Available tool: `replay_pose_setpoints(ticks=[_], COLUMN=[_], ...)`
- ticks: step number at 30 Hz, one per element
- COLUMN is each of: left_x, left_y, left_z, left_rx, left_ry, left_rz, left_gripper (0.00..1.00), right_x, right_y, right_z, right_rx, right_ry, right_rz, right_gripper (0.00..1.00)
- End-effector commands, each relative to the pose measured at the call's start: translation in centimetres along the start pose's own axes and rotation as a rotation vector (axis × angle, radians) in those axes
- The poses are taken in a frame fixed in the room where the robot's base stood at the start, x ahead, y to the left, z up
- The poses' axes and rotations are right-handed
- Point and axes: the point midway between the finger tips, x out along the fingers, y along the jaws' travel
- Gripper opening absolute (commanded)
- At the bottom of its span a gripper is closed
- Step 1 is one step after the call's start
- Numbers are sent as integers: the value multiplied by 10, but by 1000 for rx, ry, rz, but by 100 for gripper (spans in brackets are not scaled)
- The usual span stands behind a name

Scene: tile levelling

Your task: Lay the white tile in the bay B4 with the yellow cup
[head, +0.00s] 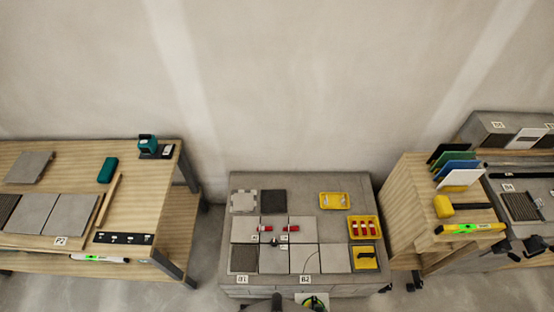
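A white tile (460,178) leans at the front of a row of coloured tiles on the right bench. Another pale, whitish slab (525,139) stands on the far grey block at the right. The bay label B4 (508,188) is on the grey right-hand surface, beside a dark ribbed tile (521,206). I cannot make out a yellow cup for certain; a small yellow-green and white item (315,301) is cut off at the bottom edge.
The low central block (340,185) holds grey tiles, small red items and yellow trays (334,200). The left bench (140,205) holds tiles, a teal block and a level. A yellow mallet (443,206) and yellow-green level (470,229) lie on the right bench. Floor gaps separate the benches.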

Motion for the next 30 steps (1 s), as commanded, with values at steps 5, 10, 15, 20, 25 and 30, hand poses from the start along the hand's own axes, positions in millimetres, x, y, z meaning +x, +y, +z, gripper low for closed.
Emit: replay_pose_setpoints(ticks=[5, 10, 15, 20, 25, 30], left_x=[0, -8, -24, -29, -32, -32], left_y=[0, 0, -1, -1, -1, -1], left_z=[0, -1, -3, -4, -4, -4], left_rx=[0, 0, 0, 0, 0, 0], left_ry=[0, 1, 2, 2, 2, 2], left_rz=[0, 0, -1, -1, -1, -1], left_gripper=[40, 40, 40, 40, 40, 40], right_x=[0, -8, -22, -32, -45, -57], right_y=[-1, -1, -1, 0, 0, 0], right_z=[-1, -5, -12, -16, -22, -28], right_rx=[0, 1, 0, 1, 2, 1], right_ry=[2, 2, 1, 2, 2, 3], right_rz=[-1, -1, -1, -1, -1, -1], right_gripper=[0, 0, 0, 0, 0, 0])
